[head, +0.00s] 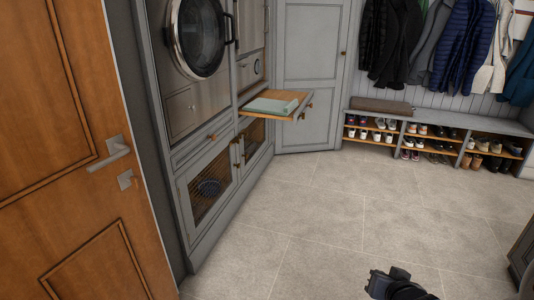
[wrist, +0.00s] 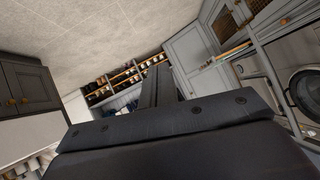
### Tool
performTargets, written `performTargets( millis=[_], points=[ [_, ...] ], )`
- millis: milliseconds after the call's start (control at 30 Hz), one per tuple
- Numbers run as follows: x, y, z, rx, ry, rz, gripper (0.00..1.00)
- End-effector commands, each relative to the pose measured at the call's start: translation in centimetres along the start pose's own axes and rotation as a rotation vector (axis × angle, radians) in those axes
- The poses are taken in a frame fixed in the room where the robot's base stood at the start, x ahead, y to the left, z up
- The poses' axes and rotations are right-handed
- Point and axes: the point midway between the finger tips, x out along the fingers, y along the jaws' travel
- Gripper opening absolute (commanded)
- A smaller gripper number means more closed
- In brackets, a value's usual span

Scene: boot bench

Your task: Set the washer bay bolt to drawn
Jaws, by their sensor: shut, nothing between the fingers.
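The washer (head: 200,38) has a round glass door and stands in a grey cabinet bay at the upper left. It also shows at the right edge of the wrist view (wrist: 305,90). Below it is a mesh-front cabinet door (head: 210,187) with a dark round thing behind the mesh. I cannot make out a bolt on the washer bay for certain. My gripper (head: 378,284) is low in the head view, over the floor and well apart from the washer bay. In the wrist view its dark fingers (wrist: 160,88) are shut and empty.
A wooden door (head: 85,190) with a metal lever handle (head: 115,150) stands at the left. A pull-out board (head: 247,110) with a folded greenish cloth (head: 271,105) juts from the cabinets. A shoe bench (head: 440,121) lines the back under hanging coats. The tiled floor (head: 310,215) is clear.

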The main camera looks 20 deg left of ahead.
Motion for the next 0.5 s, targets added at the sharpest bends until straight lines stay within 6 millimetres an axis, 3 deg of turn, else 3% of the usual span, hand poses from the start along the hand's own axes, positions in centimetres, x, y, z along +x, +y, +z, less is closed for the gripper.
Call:
performTargets(
  millis=[33,200,333,500],
  points=[
    [3.3,-0.4,2.5,0.018,0.021,-0.068,0.00],
    [9.2,-4.0,6.7,0.111,0.088,-0.348,0.00],
    [12.2,-6.6,10.9,0.220,0.094,-0.587,0.00],
    [13.9,-9.0,16.0,0.386,0.055,-0.874,0.00]
  ],
)
